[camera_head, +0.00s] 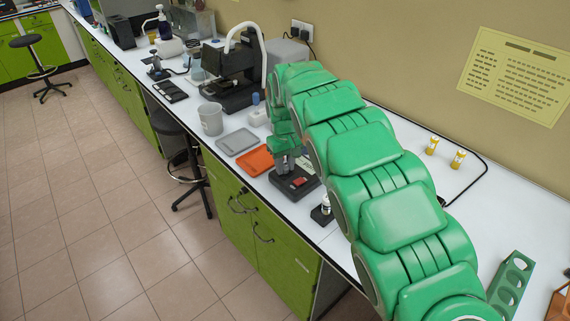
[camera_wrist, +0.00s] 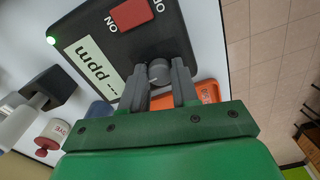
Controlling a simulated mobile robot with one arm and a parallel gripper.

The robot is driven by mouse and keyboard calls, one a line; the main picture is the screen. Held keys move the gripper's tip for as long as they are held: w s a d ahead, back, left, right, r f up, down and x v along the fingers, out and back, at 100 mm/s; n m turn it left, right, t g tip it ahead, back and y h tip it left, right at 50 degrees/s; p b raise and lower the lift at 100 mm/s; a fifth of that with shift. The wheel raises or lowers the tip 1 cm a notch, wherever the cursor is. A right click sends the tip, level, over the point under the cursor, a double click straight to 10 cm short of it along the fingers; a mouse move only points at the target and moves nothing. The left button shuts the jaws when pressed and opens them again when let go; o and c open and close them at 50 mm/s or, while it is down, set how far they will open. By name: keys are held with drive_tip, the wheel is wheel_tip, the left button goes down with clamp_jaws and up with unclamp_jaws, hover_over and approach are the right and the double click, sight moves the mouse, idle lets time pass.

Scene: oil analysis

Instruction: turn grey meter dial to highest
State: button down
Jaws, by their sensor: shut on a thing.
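The meter is a dark box (camera_head: 290,186) on the white bench, under my gripper. The grey dial (camera_wrist: 159,71) is a round knob near the meter's edge. My gripper (camera_wrist: 160,78) has its two grey fingers on either side of the dial and is shut on it. In the head view my gripper (camera_head: 286,163) points down at the meter, and the dial is hidden.
An orange tray (camera_head: 256,160) and a grey tray (camera_head: 237,142) lie beside the meter. A grey beaker (camera_head: 211,119) and a black machine (camera_head: 232,75) stand farther back. A green rack (camera_head: 511,284) is at the lower right.

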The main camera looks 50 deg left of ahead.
sight(285, 167)
drive_tip(key=m, duration=0.4)
drive_tip(key=shift+m, duration=0.3)
drive_tip(key=m, duration=0.4)
drive_tip(key=shift+w+m, duration=0.1)
drive_tip(key=shift+m, duration=0.3)
drive_tip(key=c, duration=0.8)
unclamp_jaws()
drive_tip(key=shift+c, duration=0.2)
drive_tip(key=shift+r, duration=3.9)
